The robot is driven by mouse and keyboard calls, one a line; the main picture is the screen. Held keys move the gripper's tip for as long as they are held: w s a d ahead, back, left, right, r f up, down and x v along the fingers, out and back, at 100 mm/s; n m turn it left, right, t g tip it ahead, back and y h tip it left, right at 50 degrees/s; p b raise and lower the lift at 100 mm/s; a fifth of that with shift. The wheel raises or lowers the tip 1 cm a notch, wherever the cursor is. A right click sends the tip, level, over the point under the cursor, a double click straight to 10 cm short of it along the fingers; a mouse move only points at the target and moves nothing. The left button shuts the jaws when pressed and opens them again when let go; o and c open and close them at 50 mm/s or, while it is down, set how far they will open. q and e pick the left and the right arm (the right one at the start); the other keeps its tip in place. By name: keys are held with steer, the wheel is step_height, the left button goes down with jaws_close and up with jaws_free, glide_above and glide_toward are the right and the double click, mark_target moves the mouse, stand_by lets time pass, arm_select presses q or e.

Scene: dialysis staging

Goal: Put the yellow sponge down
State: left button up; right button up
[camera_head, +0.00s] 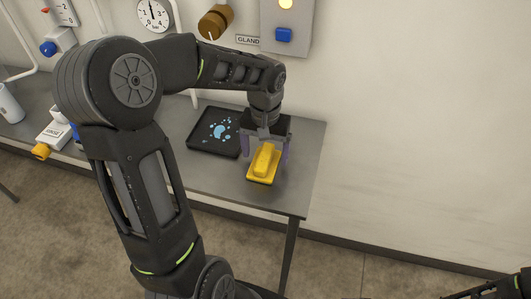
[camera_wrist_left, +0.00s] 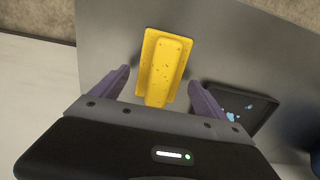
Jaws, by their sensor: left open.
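The yellow sponge (camera_head: 264,158) is a porous block on a flat yellow base (camera_head: 258,180) at the right part of the grey table. In the left wrist view the sponge (camera_wrist_left: 163,72) shows between the finger lines, with the base's rim (camera_wrist_left: 145,50) around it. My left gripper (camera_head: 265,153) is open above the sponge, its purple fingers on either side. In the left wrist view gaps show between the sponge and both fingers (camera_wrist_left: 160,85). Whether the base touches the table is hard to tell. A dark piece of my right arm shows at the bottom right corner; its gripper does not.
A black tray (camera_head: 199,147) with light blue spots lies left of the sponge. The table's (camera_head: 306,160) right edge is close to the sponge. A wall box (camera_head: 302,38) with a blue button and a brown round fitting (camera_head: 213,22) are behind.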

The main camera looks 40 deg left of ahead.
mark_target(266, 153)
arm_select(q)
step_height(266, 153, up, 11)
steer(key=shift+r, duration=0.2)
stand_by(1.0)
